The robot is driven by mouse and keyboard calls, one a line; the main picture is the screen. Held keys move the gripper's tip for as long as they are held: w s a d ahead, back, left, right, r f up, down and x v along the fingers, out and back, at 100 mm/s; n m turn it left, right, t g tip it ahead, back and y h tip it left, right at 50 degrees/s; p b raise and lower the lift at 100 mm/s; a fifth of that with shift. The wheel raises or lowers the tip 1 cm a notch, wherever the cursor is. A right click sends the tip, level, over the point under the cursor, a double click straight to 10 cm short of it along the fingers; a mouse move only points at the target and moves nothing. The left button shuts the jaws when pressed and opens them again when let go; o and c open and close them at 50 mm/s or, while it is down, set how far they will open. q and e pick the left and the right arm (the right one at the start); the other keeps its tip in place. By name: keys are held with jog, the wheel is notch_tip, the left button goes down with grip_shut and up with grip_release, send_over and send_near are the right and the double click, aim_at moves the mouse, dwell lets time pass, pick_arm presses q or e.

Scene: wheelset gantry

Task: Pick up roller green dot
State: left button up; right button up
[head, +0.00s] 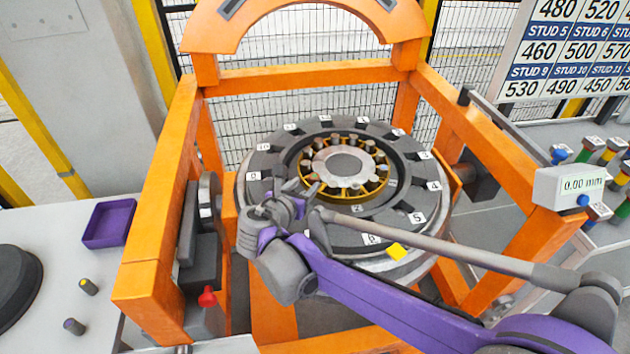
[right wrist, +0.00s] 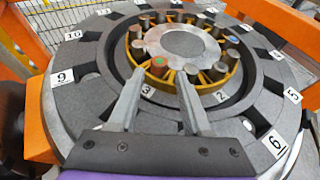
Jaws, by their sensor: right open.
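I cannot tell how far above the roller the tips are. My left gripper is not in view.
Several other rollers stand around the ring. A dark numbered wheel (head: 262,200) surrounds the bearing, inside an orange gantry (head: 150,250). At left are a purple tray (head: 112,224) and two small pegs (head: 88,287). A gauge box (head: 570,188) stands at right.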

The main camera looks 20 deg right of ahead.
aim_at(312, 180)
jog(key=x, duration=0.3)
jog(key=f+x, duration=0.1)
jog(key=x, duration=0.3)
jog(key=shift+s+a, duration=0.1)
jog(key=shift+a, duration=0.05)
jog(key=shift+r, duration=0.1)
grip_shut()
